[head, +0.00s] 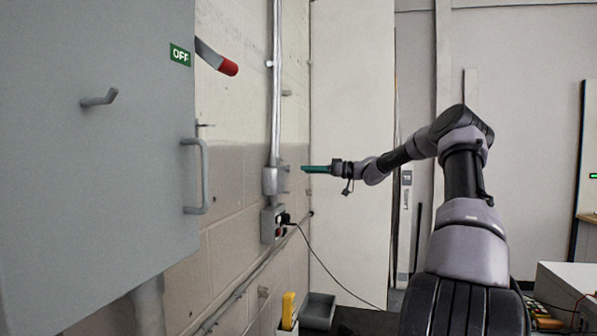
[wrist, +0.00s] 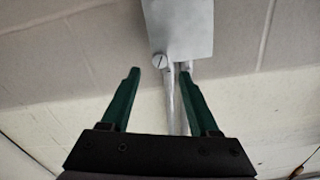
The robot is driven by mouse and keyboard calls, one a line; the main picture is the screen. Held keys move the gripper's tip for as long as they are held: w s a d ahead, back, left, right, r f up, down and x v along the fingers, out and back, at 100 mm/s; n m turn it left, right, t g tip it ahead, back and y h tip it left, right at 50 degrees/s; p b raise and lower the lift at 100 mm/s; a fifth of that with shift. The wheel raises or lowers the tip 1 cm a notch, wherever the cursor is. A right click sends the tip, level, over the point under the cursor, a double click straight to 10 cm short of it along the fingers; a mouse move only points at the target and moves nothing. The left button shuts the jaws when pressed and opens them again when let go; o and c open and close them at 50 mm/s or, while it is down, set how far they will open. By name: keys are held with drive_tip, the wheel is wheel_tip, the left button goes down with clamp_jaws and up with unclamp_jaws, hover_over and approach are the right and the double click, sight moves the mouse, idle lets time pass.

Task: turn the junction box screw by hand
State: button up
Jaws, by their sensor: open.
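The junction box (head: 270,180) is a small grey box on the wall, on the vertical conduit. In the wrist view it shows as a pale grey plate (wrist: 180,28) at the top. The junction box screw (wrist: 159,62) is a round slotted head at the plate's edge, between the lines of the two fingers and nearer the left one. My gripper (head: 304,169) points left at the box in the head view. In the wrist view my gripper (wrist: 160,78) is open and empty, its green fingers on either side of the screw. I cannot tell how far the fingertips are from it.
A large grey cabinet (head: 100,150) with a handle (head: 204,178) and a red-tipped lever (head: 228,67) stands at the left. An outlet box (head: 273,224) with a plugged-in black cable (head: 330,268) sits below the junction box. The conduit (head: 277,80) runs along the wall.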

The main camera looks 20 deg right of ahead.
sight(290, 168)
drive_tip(key=shift+v, duration=2.2)
drive_tip(key=w+a+m, duration=0.1)
drive_tip(key=a+m, duration=0.2)
drive_tip(key=m, duration=0.9)
drive_tip(key=w+a+m, duration=0.2)
drive_tip(key=a+m, duration=0.1)
drive_tip(key=m, duration=0.9)
drive_tip(key=w+a+m, duration=0.2)
drive_tip(key=a+m, duration=0.1)
drive_tip(key=m, duration=0.9)
drive_tip(key=shift+w+a+r, duration=0.1)
drive_tip(key=shift+w+r, duration=0.1)
drive_tip(key=shift+w, duration=0.05)
